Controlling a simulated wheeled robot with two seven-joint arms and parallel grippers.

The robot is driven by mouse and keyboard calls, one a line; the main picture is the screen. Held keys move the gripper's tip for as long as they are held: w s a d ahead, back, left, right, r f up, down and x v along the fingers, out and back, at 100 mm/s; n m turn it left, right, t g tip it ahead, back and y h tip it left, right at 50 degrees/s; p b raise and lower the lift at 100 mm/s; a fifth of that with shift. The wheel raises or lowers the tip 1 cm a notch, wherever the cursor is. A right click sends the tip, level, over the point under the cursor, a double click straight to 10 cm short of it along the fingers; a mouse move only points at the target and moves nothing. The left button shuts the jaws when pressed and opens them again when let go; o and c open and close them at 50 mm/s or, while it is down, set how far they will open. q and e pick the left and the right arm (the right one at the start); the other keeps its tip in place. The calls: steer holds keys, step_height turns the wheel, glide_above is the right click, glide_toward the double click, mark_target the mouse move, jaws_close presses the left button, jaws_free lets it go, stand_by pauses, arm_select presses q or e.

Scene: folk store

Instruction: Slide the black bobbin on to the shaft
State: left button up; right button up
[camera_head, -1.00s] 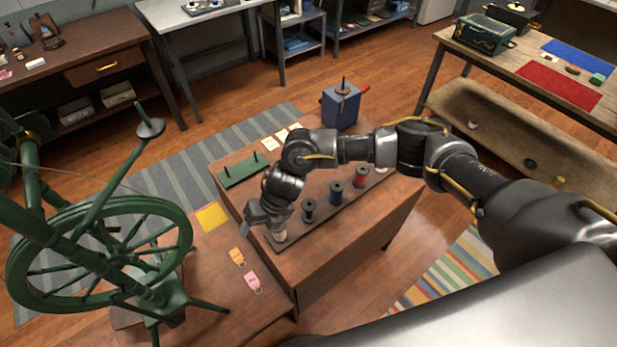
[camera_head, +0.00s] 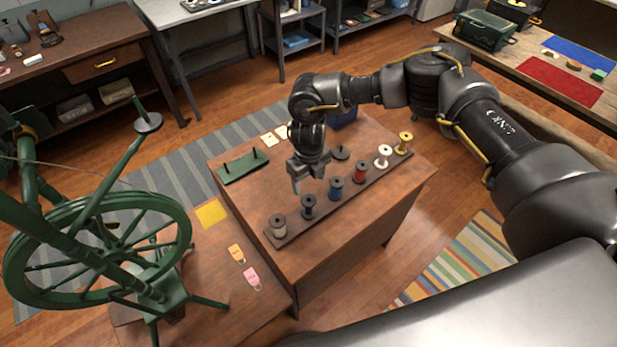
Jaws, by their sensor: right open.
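The black bobbin (camera_head: 308,208) stands upright in the dark rack (camera_head: 325,213) on the wooden cabinet, between a beige bobbin (camera_head: 278,226) and a blue one (camera_head: 336,189). My right gripper (camera_head: 308,182) is open and points down just behind the black bobbin; I see nothing between its fingers. A thin upright shaft (camera_head: 141,107) with a round disc rises from the green spinning wheel (camera_head: 98,250) at left. A blue box (camera_head: 345,118) is mostly hidden by my right arm, including its top. My left gripper is out of view.
Red (camera_head: 361,172), white (camera_head: 383,156) and yellow (camera_head: 404,143) bobbins fill the rack's right part. A dark disc (camera_head: 340,153) lies behind them. A green two-peg stand (camera_head: 243,167) is at the cabinet's back left. Orange (camera_head: 236,253) and pink (camera_head: 252,278) tags lie on the lower table.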

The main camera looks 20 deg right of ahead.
mark_target(309, 198)
step_height(309, 198, down, 9)
steer(key=b, duration=0.6)
steer(key=shift+f+b, duration=0.1)
steer(key=shift+b, duration=0.2)
steer(key=c, duration=0.7)
